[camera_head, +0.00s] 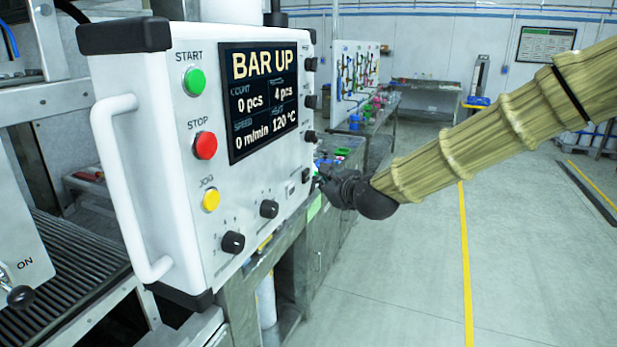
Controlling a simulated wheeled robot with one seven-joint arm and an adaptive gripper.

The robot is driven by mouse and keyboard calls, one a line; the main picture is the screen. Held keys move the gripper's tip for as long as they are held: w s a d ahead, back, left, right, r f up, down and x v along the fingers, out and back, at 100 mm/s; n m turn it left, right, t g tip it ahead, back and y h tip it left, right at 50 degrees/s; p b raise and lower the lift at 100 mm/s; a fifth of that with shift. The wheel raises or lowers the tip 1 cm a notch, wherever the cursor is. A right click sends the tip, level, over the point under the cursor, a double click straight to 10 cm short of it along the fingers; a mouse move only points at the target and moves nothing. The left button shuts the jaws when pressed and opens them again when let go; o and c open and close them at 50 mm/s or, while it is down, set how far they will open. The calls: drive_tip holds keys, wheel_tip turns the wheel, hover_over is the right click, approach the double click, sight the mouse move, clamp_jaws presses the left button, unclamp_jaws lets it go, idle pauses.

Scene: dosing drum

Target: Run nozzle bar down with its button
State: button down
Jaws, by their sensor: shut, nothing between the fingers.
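The white control panel (185,230) stands at the left, and its screen (262,95) reads "BAR UP", 0 pcs, 0 m/min and 120 °C. Its face carries a green START button (194,81), a red STOP button (205,145) and a yellow JOG button (211,200). A small dark control (305,175) sits low at the panel's right edge; its label is too small to read. My gripper (321,180) is shut and empty, its tips close to this right edge. I cannot tell whether they touch anything. The nozzle bar itself is not identifiable here.
Two black knobs (233,242) and (269,208) stick out low on the panel, and a white handle (125,190) runs along its left side. More dark knobs (310,64) line the right edge. A workbench (310,260) stands behind. The floor at right is open.

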drive_tip(key=shift+a, duration=0.1)
drive_tip(key=shift+w+a, duration=0.15)
drive_tip(key=shift+a, duration=0.15)
drive_tip(key=shift+w+a, duration=0.15)
drive_tip(key=shift+a, duration=0.3)
idle(1.1)
drive_tip(key=shift+d, duration=0.2)
drive_tip(key=shift+s+d+b, duration=0.3)
drive_tip(key=shift+d+b, duration=0.1)
drive_tip(key=shift+d, duration=0.25)
drive_tip(key=d, duration=0.1)
drive_tip(key=s+d, duration=0.1)
drive_tip(key=d, duration=0.2)
drive_tip(key=shift+s+d+b, duration=0.25)
drive_tip(key=shift+d+b, duration=0.15)
idle(0.3)
idle(0.3)
